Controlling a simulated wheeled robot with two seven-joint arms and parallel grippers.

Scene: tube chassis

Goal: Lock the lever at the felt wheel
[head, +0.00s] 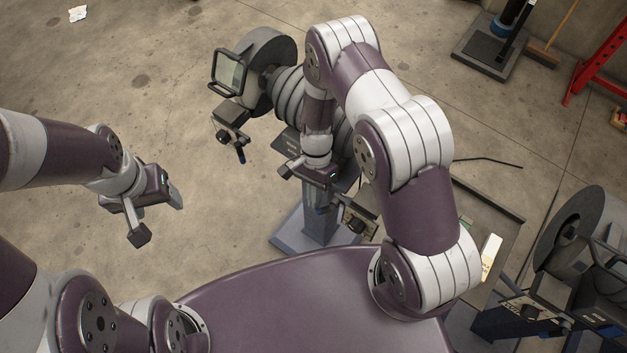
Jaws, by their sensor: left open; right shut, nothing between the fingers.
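A grey grinder with a wheel housing (268,62) and a framed eye shield (228,73) stands on a pedestal (302,232). The grinder's other end is mostly hidden behind my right arm; part of a second rest (358,218) shows there. I cannot tell which wheel is felt. My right gripper (322,186) is shut and empty, close beside that second rest. My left gripper (157,216) is open and empty, left of the grinder, apart from it.
A second grinder (590,215) stands at the lower right. A tray (507,222) with a pale item (491,250) lies behind my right arm. A red frame (598,65) and a dark stand (487,48) are at the upper right.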

